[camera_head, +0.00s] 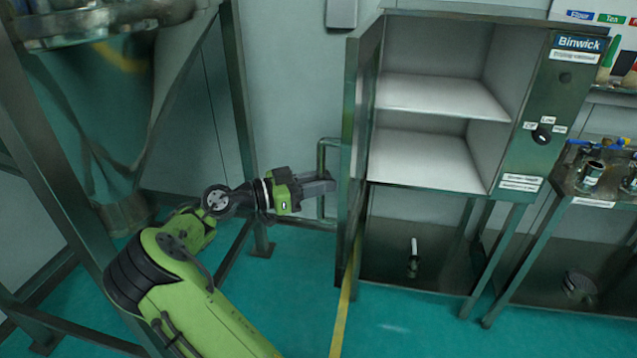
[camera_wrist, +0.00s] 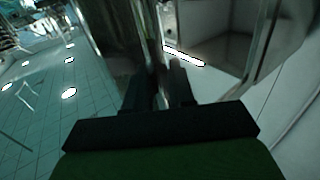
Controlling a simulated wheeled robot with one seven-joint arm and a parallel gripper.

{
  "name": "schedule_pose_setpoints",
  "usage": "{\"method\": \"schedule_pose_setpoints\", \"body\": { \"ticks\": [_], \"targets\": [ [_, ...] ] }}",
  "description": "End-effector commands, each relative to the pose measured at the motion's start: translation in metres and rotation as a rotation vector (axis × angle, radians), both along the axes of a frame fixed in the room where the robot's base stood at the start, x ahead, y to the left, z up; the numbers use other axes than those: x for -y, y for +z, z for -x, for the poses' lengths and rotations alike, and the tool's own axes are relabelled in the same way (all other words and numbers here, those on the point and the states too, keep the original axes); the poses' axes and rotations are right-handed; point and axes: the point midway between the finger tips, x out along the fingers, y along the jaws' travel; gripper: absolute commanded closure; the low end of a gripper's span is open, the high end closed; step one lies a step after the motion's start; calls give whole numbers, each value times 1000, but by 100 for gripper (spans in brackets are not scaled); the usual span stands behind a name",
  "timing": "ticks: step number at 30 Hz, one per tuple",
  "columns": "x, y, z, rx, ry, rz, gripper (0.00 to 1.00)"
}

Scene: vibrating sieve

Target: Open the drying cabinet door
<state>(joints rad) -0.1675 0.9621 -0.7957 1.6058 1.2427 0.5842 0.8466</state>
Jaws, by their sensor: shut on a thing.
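The drying cabinet (camera_head: 565,110), labelled Binwick, stands at the right with its upper compartment exposed. Its metal door (camera_head: 358,140) is swung wide open toward the front left and shows nearly edge-on. A tubular door handle (camera_head: 322,155) stands out from the door's outer face. My gripper (camera_head: 330,184) is at the handle and shut on it; the exact contact is hard to see. In the wrist view, the dark fingers (camera_wrist: 164,92) reach toward a metal edge, and the grip itself is dim and blurred.
White shelves (camera_head: 445,97) are inside the cabinet. A metal frame with a hopper (camera_head: 120,110) stands close at the left of my arm. A bench with valves (camera_head: 590,180) is at the right. Green floor with a yellow line (camera_head: 342,315) is clear in front.

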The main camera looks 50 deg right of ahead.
Motion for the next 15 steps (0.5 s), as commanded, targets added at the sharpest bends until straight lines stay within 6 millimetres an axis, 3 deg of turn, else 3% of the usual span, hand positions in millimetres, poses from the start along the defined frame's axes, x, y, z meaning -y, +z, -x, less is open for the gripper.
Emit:
{"method": "schedule_pose_setpoints", "body": {
  "ticks": [7, 8, 9, 11, 15],
  "targets": [
    [1, 2, 0, 0, 3, 5, 100],
    [1, 2, 0, 0, 3, 5, 72],
    [1, 2, 0, 1, 3, 4, 66],
    [1, 2, 0, 1, 2, 4, 58],
    [1, 1, 0, 1, 2, 3, 58]
  ]
}}
